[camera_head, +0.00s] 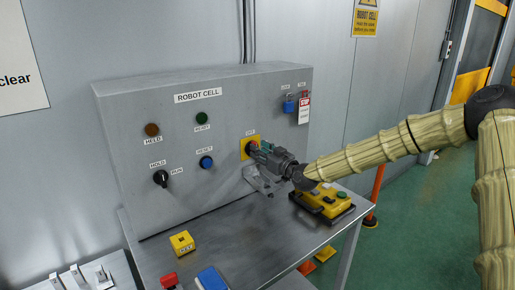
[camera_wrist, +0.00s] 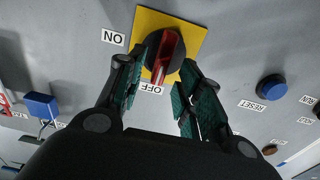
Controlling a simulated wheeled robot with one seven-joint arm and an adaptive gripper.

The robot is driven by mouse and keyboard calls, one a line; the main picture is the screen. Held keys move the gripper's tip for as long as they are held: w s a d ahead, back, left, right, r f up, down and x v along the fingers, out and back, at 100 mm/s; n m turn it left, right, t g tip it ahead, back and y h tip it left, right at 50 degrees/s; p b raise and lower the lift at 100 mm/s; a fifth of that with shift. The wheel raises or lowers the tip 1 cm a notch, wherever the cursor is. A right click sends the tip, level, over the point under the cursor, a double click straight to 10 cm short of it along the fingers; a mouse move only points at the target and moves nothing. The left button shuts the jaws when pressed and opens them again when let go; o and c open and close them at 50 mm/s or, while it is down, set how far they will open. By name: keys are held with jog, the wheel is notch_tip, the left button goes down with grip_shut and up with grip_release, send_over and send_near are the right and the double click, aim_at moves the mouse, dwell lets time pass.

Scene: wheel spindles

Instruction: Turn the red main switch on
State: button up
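The red main switch (camera_wrist: 167,56) is a red handle on a round black base, on a yellow square plate (camera_wrist: 196,30). In the wrist view its handle lies near the OFF label (camera_wrist: 152,89); the ON label (camera_wrist: 114,39) is at upper left. My gripper (camera_wrist: 163,66) is open, with one finger on each side of the handle and gaps showing beside it. Contact at the tips is unclear. In the head view my gripper (camera_head: 256,149) reaches the yellow plate (camera_head: 243,149) on the panel and hides most of the switch.
The grey ROBOT CELL panel (camera_head: 130,105) also bears a blue button (camera_head: 206,162), a black selector (camera_head: 160,178) and a blue padlock (camera_head: 289,106). A yellow control box (camera_head: 328,200) sits on the bench below my gripper. A yellow block (camera_head: 182,242) stands farther left.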

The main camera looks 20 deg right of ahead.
jog(key=shift+f+x, duration=0.2)
jog(key=shift+x, duration=0.8)
jog(key=shift+w+f, duration=0.15)
jog(key=shift+w, duration=0.05)
grip_shut()
jog(key=shift+f, duration=0.1)
jog(key=shift+d+f+m+b, duration=0.1)
jog(key=shift+d+m+b, duration=0.05)
jog(key=shift+m+b, duration=3)
jog(key=shift+d+f+m+b, duration=0.1)
jog(key=shift+m+b, duration=2.75)
jog(key=shift+b, duration=0.6)
jog(key=shift+d+f+m+b, duration=0.1)
jog(key=shift+d+m+b, duration=0.05)
jog(key=shift+m+b, duration=3)
jog(key=shift+r, duration=0.1)
